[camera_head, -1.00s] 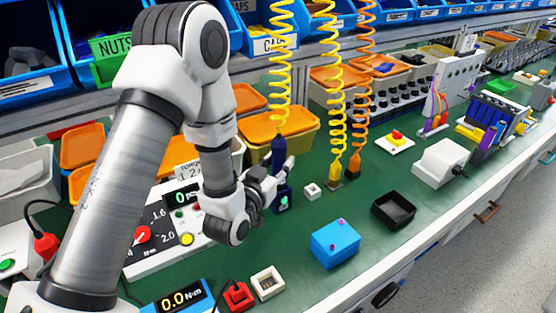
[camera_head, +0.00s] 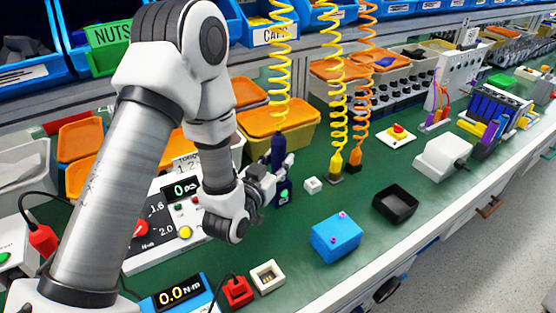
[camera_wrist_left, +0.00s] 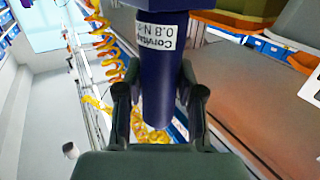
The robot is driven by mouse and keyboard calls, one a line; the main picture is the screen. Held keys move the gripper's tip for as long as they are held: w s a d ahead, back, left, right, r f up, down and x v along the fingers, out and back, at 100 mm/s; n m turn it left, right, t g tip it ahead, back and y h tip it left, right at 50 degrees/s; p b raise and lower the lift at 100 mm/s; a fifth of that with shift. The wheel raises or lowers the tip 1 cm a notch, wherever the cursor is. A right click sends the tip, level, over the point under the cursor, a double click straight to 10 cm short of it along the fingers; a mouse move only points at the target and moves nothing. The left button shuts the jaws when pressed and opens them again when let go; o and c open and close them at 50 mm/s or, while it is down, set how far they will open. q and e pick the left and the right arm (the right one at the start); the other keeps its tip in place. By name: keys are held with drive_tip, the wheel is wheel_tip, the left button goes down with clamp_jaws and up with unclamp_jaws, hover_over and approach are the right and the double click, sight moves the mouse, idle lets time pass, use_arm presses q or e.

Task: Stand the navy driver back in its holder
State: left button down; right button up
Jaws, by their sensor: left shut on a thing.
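The navy driver (camera_head: 278,150) stands about upright in the head view, under a yellow coiled cord. My left gripper (camera_head: 277,179) is at its lower part. In the left wrist view the driver's body (camera_wrist_left: 163,75), with a white label, lies between the two fingers (camera_wrist_left: 158,105), which are shut on it. The dark navy holder (camera_head: 284,196) with a green light is directly below the driver. The fingers partly hide where driver and holder meet, so I cannot tell how deep the driver sits. My right gripper is not in view.
A small white block (camera_head: 313,185) stands close to the right of the holder. A yellow driver (camera_head: 336,164) and an orange one hang or stand on coils further right. A blue box (camera_head: 336,238) and black tray (camera_head: 395,204) are in front. A torque panel (camera_head: 165,228) is left.

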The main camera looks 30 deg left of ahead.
sight(278, 132)
use_arm(q)
drive_tip(key=shift+f, duration=0.25)
idle(0.6)
drive_tip(key=c, duration=0.6)
unclamp_jaws()
drive_tip(key=shift+c, duration=0.2)
wheel_tip(278, 132, up, 10)
drive_tip(key=shift+r, duration=0.1)
